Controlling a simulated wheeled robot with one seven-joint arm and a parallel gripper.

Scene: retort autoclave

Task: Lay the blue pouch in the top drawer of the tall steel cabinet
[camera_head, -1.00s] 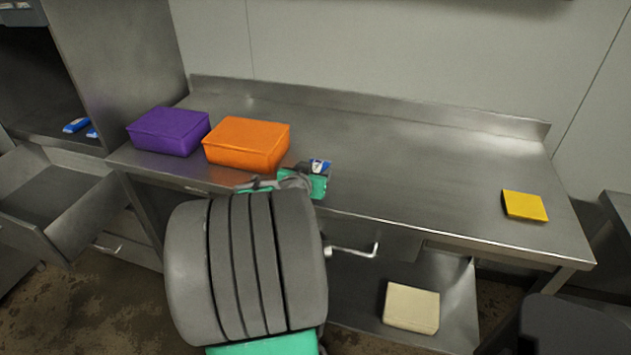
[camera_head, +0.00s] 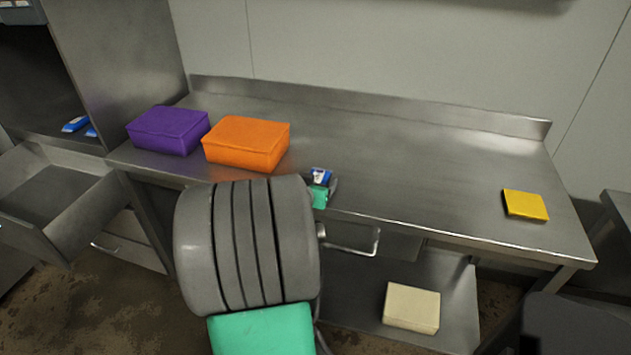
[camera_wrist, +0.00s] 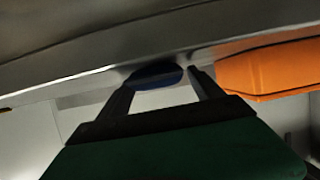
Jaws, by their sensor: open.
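The blue pouch (camera_head: 320,175), blue with white, is on the steel bench near its front edge, right of the orange box. Its dark blue end (camera_wrist: 155,78) shows between the fingers in the wrist view. My gripper (camera_wrist: 159,73) is open with a finger on either side of it; I cannot tell whether they touch it. In the head view my arm hides most of the gripper. The tall steel cabinet (camera_head: 115,60) stands at left. A drawer (camera_head: 60,222) low on it is pulled out, and its visible floor is bare.
An orange box (camera_head: 245,145) and a purple box (camera_head: 168,131) stand left of the pouch. Blue packets (camera_head: 76,125) lie inside the cabinet's opening. A yellow packet (camera_head: 525,205) is at the bench's right; a cream block (camera_head: 411,308) lies on the lower shelf. The bench middle is clear.

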